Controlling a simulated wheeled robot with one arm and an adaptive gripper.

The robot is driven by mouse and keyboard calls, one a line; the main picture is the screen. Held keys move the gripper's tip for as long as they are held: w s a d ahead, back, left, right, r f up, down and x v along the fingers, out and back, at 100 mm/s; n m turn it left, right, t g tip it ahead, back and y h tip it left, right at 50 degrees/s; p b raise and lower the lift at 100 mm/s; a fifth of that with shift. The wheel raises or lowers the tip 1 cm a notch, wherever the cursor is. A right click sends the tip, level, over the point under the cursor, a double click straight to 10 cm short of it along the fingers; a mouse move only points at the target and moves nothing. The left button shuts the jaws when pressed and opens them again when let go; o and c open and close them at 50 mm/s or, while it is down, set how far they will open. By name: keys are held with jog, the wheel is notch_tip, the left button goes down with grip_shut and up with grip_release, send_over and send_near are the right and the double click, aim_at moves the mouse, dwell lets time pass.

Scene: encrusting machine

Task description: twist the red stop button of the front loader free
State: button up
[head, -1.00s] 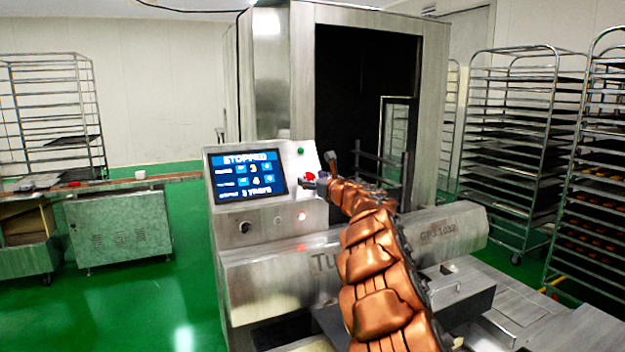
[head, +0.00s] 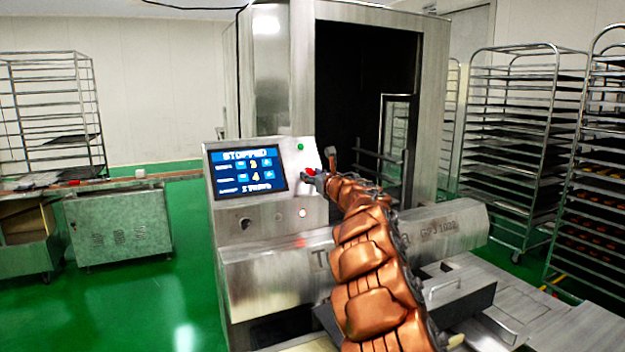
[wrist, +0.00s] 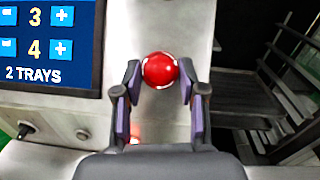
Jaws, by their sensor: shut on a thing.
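The red stop button (head: 310,172) is on the right side of the slanted control panel of the front loader (head: 340,262). In the wrist view the round red button (wrist: 160,70) sits between my two fingertips, with a pale ring around its base. My gripper (wrist: 159,78) is shut on the button, one finger on each side. In the head view my gripper (head: 316,178) reaches the panel from the right and partly hides the button.
A green button (head: 300,147) sits above the red one. A dark knob (head: 245,226) and a small round lamp (head: 302,213) are lower on the panel. Tray racks (head: 513,140) stand at the right, and a metal cabinet (head: 118,228) at the left.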

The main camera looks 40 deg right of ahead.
jog(key=m+h, duration=0.1)
jog(key=m+h+b, duration=0.1)
jog(key=m, duration=0.1)
jog(key=m+g+h+b, duration=0.1)
jog(key=m, duration=0.1)
jog(key=shift+w+a+r, duration=0.1)
jog(key=shift+a, duration=0.25)
jog(key=m+g+h, duration=0.2)
jog(key=m, duration=0.2)
jog(key=shift+p, duration=0.4)
jog(key=shift+m+h, duration=0.3)
jog(key=shift+m, duration=0.2)
jog(key=o, duration=0.8)
jog(key=shift+w, duration=0.2)
jog(key=o, duration=0.3)
jog(key=shift+o, duration=0.2)
jog(key=shift+s, duration=0.1)
